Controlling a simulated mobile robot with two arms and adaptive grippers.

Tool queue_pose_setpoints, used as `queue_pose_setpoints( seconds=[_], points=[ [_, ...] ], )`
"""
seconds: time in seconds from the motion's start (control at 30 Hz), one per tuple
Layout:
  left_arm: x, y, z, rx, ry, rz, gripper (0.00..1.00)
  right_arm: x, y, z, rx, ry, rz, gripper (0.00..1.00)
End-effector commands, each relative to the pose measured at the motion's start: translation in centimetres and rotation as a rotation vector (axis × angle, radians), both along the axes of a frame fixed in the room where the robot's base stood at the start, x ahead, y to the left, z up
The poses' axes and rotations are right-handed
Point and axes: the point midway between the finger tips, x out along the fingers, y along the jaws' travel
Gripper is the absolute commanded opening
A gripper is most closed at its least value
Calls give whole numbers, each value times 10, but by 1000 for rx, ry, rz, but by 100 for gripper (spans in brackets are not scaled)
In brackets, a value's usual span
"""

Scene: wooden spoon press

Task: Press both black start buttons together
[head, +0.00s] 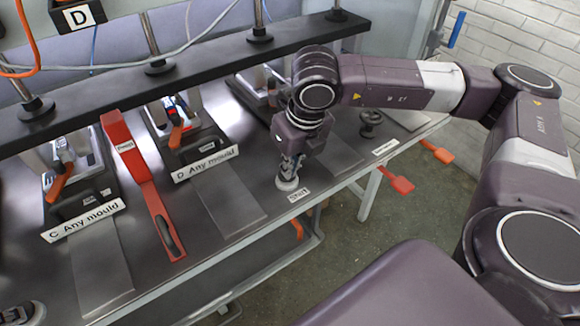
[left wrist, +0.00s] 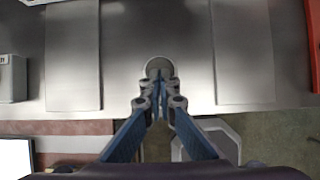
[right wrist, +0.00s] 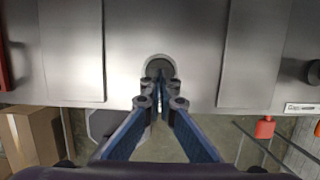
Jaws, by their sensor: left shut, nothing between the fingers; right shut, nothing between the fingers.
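My right gripper (head: 289,176) is shut and empty, pointing down over the right start button (head: 287,185), beside a white "Start" label on the metal table's front edge. In the right wrist view the shut fingertips (right wrist: 159,84) line up with the button's dark top (right wrist: 160,66) inside a pale ring. In the left wrist view my left gripper (left wrist: 159,84) is shut and empty, its tips at the left button (left wrist: 158,65), a round grey top in a pale ring. Fingers partly hide both buttons. I cannot tell whether either pair of tips touches its button.
The metal table (head: 330,160) carries flat grey plates (head: 228,198), a red press handle (head: 135,165) and mould stations labelled C and D. A black bar (head: 200,75) spans above them. A black knob (head: 370,119) stands to the right. Red paddles (head: 398,182) stick out at the front edge.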

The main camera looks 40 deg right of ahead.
Motion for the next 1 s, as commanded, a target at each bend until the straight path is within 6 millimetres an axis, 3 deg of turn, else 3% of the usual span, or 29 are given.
queue_pose_setpoints(
  seconds=[0.33, 0.8, 1.0],
  points=[
    [-1, 0, 1, 0, 5, 0, 0, -1, 0, -2, 0, 5, 1, 0],
    [0, 0, 45, -1, -1, 0, 0, -1, 0, -2, 1, 5, 1, 0],
    [0, 0, 50, 0, 1, 0, 0, -1, 0, -2, 1, 5, 1, 0]
  ],
)
